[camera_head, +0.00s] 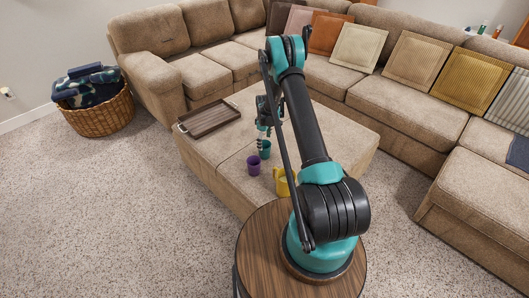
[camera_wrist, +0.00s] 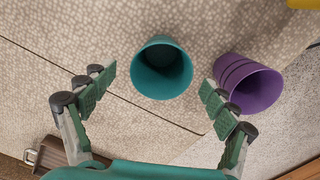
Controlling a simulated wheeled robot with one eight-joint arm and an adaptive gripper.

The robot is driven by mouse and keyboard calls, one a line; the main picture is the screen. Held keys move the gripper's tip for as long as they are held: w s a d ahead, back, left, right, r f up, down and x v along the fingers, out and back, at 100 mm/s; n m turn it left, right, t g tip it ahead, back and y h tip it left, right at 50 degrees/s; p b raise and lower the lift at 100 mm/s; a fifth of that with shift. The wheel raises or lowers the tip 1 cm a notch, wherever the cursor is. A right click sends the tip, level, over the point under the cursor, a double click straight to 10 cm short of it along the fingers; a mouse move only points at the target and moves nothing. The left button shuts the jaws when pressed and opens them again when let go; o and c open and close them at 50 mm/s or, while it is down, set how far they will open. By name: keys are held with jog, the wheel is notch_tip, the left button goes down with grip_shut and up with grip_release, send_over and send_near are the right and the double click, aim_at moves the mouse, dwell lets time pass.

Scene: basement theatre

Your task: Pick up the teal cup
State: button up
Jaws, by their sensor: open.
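The teal cup (camera_wrist: 162,68) stands on the beige ottoman (camera_head: 222,143), its open mouth toward the wrist camera. In the head view the teal cup (camera_head: 265,152) shows just below my gripper (camera_head: 262,140). In the wrist view my gripper (camera_wrist: 155,95) is open and empty. Its two green-padded fingers lie to either side of the cup and somewhat short of it, with a gap on both sides. A purple cup (camera_wrist: 248,84) is close to the right finger; it also shows in the head view (camera_head: 253,166), left of the teal cup.
A yellow mug (camera_head: 281,183) stands on the ottoman nearer my base. A brown wooden tray (camera_head: 209,119) lies at the ottoman's far left. A sectional sofa (camera_head: 345,78) with pillows surrounds the back and right. A wicker basket (camera_head: 98,115) stands on the carpet at left.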

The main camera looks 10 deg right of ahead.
jog(key=shift+s+f, duration=0.1)
jog(key=shift+f, duration=1.3)
jog(key=c, duration=1.2)
jog(key=shift+r, duration=0.15)
